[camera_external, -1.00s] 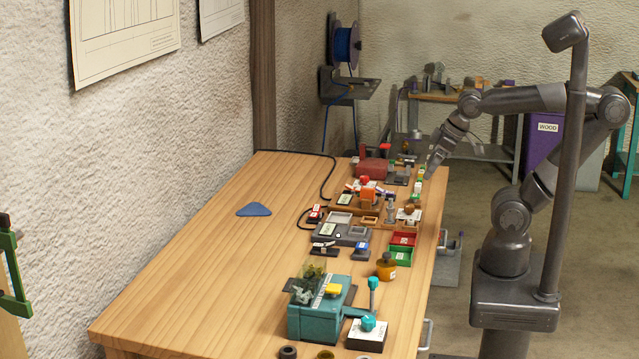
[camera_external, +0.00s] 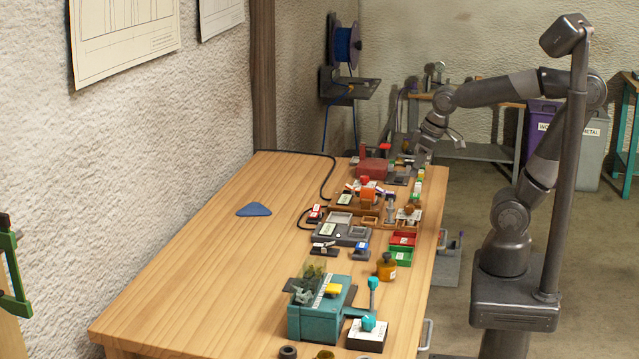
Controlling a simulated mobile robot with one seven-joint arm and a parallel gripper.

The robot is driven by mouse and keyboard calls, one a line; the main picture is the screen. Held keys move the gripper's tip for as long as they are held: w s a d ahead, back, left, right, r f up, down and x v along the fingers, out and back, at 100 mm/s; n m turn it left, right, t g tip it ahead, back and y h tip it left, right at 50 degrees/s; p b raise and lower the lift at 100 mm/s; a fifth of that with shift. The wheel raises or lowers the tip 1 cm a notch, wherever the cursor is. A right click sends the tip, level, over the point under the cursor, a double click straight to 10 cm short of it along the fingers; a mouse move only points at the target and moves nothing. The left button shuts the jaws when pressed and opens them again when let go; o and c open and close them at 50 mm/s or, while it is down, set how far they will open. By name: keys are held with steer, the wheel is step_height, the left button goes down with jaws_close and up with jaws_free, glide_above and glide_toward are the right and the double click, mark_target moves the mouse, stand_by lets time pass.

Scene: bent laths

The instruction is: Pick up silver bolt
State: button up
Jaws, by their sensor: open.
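I cannot make out a silver bolt for sure; parts at the far end of the bench are too small and partly behind my gripper. My gripper (camera_external: 416,166) is over the far right end of the wooden workbench (camera_external: 220,270), pointing down, with its jaws open. It is close to a dark grey block (camera_external: 397,179) and small green and yellow items (camera_external: 417,188). I cannot tell whether it touches anything. No held object shows.
A red block (camera_external: 372,168) stands left of my gripper. Nearer are an orange device (camera_external: 368,192), red and green bins (camera_external: 400,253), an amber bottle (camera_external: 386,268) and a teal machine (camera_external: 315,318). The bench's left half is mostly clear, with a blue flat piece (camera_external: 254,209).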

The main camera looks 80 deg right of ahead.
mark_target(390, 208)
steer(key=w+d+f+m+g, duration=0.1)
steer(key=w+d+f, duration=0.1)
steer(key=d, duration=0.1)
steer(key=w+d+f+g, duration=0.1)
steer(key=w+d+f, duration=0.2)
steer(key=w+d+f+m+g, duration=0.1)
steer(key=w+d+f+g, duration=0.1)
steer(key=w+d+f, duration=0.1)
steer(key=shift+w+m, duration=0.25)
steer(key=shift+m, duration=0.05)
steer(key=shift+f, duration=0.3)
step_height(390, 208, down, 10)
steer(key=shift+s+f, duration=0.1)
steer(key=shift+f, duration=0.15)
steer(key=shift+c, duration=0.6)
jaws_close()
